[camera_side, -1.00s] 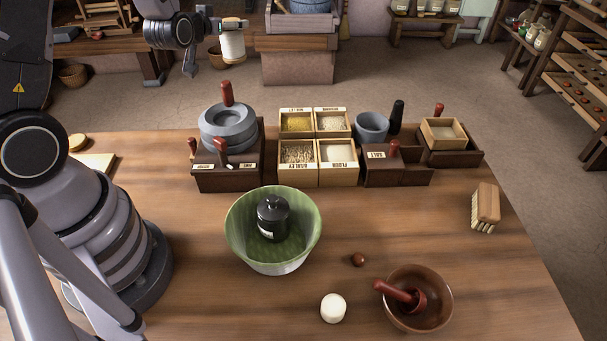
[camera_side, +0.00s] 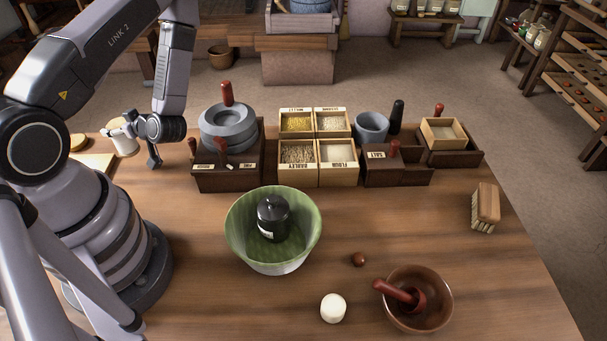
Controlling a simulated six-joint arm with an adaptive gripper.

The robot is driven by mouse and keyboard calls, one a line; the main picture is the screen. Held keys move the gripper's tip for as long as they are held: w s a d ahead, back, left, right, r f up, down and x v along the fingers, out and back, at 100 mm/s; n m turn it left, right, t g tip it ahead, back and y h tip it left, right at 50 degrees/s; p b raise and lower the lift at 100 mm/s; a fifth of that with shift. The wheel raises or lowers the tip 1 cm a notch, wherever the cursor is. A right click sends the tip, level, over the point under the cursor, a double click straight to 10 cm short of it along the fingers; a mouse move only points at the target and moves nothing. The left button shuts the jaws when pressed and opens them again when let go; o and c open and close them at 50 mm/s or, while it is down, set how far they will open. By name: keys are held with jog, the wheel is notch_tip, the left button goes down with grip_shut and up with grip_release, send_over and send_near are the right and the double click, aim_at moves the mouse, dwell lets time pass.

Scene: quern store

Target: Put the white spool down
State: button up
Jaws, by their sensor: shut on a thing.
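The white spool (camera_side: 124,143) is at the left back of the wooden table, beside the pale board. My gripper (camera_side: 122,129) is shut on it, reaching in from the right side, and the spool looks upright. The spool's base is low, at or close to the table top near the board's right edge. I cannot tell whether it touches the table or the board.
The pale board (camera_side: 95,163) carries a round tan piece (camera_side: 77,142). A dark wooden stand (camera_side: 228,181) with a grey quern (camera_side: 228,128) is to the right. Grain boxes (camera_side: 318,150), a green bowl (camera_side: 246,237) and a brown bowl (camera_side: 441,313) stand further right.

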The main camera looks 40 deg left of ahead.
aim_at(131, 142)
jog(key=shift+f, duration=2.65)
jog(key=o, duration=1.2)
jog(key=shift+f, duration=0.1)
jog(key=shift+c, duration=0.2)
jog(key=shift+w+d+r, duration=0.2)
jog(key=v, duration=1.1)
jog(key=shift+d, duration=0.25)
jog(key=shift+r, duration=0.1)
